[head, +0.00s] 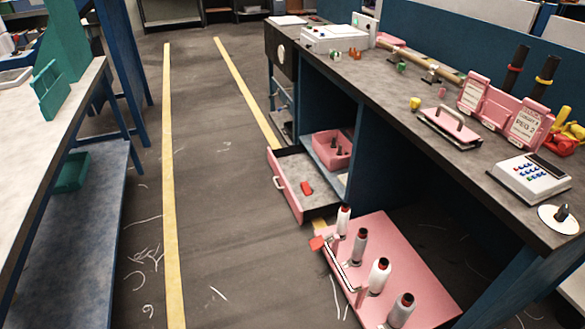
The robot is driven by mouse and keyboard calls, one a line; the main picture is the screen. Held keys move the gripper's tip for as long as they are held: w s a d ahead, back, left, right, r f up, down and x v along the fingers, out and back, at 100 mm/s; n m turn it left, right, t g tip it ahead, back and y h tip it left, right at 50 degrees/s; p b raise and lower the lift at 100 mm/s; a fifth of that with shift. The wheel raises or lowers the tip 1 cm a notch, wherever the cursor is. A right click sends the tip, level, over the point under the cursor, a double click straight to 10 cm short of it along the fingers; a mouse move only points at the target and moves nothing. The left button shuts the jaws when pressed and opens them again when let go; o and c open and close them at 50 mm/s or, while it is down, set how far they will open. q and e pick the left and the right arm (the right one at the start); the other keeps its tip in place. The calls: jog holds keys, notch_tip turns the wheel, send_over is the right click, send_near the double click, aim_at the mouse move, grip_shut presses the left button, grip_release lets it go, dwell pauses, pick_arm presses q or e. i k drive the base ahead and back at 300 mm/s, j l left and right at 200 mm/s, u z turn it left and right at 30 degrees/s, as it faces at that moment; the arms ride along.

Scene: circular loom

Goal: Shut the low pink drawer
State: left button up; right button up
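A drawer with a pink front (289,191) and a pale bar handle (279,184) stands pulled out low beneath the right-hand bench. Its grey inside shows, with a small red object (306,187) lying in it. Nearer to me, a low pink tray-like board (425,270) also juts out from under the bench, with several white and grey spools standing on it. Neither of my grippers shows in the head view.
The right-hand bench top (400,100) carries a keypad box (531,180), pink holders and tools. A pink bin (333,148) sits on the shelf behind the drawer. The floor aisle (215,200) left of the drawer is clear; another bench (60,120) bounds it.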

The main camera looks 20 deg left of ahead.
aim_at(292, 166)
jog(key=i+j+z, duration=0.1)
jog(key=i+j, duration=0.15)
jog(key=i+j+z, duration=0.1)
jog(key=i+j, duration=0.15)
jog(key=i+j+z, duration=0.1)
jog(key=j, duration=0.35)
jog(key=i+j+z, duration=0.1)
jog(key=i+j, duration=0.2)
jog(key=i+j+z, duration=0.15)
jog(key=j, duration=0.3)
jog(key=i+l, duration=0.05)
